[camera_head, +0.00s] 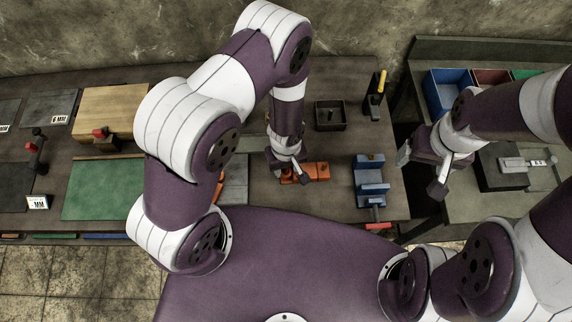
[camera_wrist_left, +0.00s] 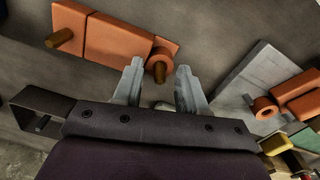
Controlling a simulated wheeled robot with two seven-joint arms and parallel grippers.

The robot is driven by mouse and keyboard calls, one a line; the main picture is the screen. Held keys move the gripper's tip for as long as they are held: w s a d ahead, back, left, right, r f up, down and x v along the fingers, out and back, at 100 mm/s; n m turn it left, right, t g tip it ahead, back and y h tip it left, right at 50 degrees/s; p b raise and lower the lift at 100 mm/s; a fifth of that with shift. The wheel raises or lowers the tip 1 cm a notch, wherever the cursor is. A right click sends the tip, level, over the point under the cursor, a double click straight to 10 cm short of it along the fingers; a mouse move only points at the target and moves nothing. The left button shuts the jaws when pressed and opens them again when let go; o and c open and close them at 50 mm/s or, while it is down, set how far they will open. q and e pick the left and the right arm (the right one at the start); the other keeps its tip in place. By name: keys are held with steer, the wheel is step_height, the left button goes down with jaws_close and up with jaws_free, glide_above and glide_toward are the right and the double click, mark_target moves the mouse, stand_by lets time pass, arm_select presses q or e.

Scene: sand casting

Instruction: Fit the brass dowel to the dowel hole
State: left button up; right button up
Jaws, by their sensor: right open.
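An orange pattern plate (camera_head: 318,170) lies on the bench under my left gripper (camera_head: 289,172). In the left wrist view the orange plate (camera_wrist_left: 110,38) carries one brass dowel (camera_wrist_left: 60,38) standing near its far-left end. Another brass dowel (camera_wrist_left: 160,70) stands in the round boss at its right end. My left gripper (camera_wrist_left: 160,72) is open, its fingertips on either side of that second dowel with gaps visible. Whether the dowel is fully seated cannot be told. My right gripper (camera_head: 422,172) is open and empty, over the gap and right bench.
A dark tray (camera_head: 345,127) stands behind the plate, with a small piece in it. A blue vise (camera_head: 371,183) stands to the right. A grey plate (camera_wrist_left: 238,100) with orange parts (camera_wrist_left: 292,94) lies to the left. A green mat (camera_head: 105,190) lies further left.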

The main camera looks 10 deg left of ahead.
arm_select(q)
step_height(320, 180, up, 8)
steer(key=p, duration=0.3)
steer(key=shift+f, duration=0.15)
step_height(320, 180, up, 5)
